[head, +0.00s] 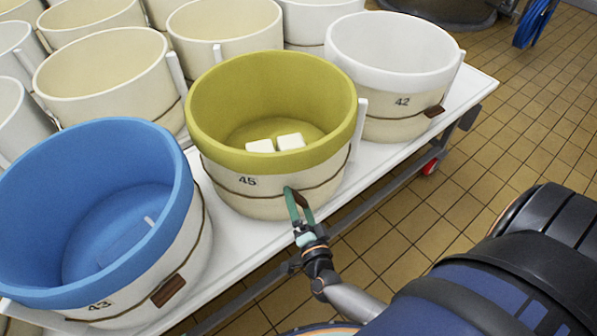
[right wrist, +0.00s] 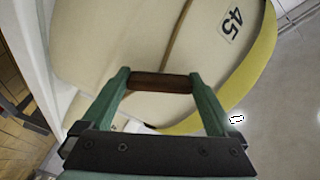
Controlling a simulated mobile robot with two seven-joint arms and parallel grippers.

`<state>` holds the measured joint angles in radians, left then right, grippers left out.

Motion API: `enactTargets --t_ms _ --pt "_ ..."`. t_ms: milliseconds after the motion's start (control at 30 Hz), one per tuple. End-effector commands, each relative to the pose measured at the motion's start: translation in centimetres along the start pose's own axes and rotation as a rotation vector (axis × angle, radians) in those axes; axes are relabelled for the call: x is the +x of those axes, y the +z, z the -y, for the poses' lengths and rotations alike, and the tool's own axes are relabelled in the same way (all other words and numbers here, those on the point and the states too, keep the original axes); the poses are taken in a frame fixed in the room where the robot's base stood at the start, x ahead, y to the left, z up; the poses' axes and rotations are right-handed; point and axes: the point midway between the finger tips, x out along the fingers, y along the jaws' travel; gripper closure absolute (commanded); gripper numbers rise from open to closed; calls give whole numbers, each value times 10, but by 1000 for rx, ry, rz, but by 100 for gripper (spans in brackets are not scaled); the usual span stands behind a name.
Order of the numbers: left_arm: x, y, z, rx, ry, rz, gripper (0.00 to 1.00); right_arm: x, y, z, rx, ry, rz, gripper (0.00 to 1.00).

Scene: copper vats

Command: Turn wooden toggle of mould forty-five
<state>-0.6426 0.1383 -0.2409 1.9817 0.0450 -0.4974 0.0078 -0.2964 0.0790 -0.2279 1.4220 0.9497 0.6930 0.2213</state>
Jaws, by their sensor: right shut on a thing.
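Mould forty-five (head: 225,158) is a cream tub with a yellow cloth lining and a "45" label, standing on the white table between two other moulds. It fills the upper part of the right wrist view (right wrist: 120,45). Its brown wooden toggle (right wrist: 160,83) sits on the cord at the mould's front side. My right gripper (head: 298,196) has its green fingers at the toggle. In the right wrist view the fingers (right wrist: 160,85) are shut on the toggle's two ends. In the head view the fingers partly hide the toggle. My left gripper is not in view.
Mould 43 (head: 180,245), lined blue, stands left with its toggle (head: 168,291). Mould 42 (head: 380,128), lined white, stands right with its toggle (head: 434,111). More cream moulds (head: 100,75) crowd behind. The white wheeled table (head: 470,90) ends near my arm; tiled floor (head: 520,140) lies right.

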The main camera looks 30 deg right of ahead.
Motion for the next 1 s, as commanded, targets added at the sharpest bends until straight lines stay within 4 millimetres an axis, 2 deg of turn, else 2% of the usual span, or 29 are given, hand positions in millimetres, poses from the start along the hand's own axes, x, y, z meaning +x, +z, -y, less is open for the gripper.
enactTargets --t_ms 500,1000 --pt "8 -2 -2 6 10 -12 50 0 0 1 416 -1 0 62" --pt "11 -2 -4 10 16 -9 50 0 -1 2 553 -1 -1 62"
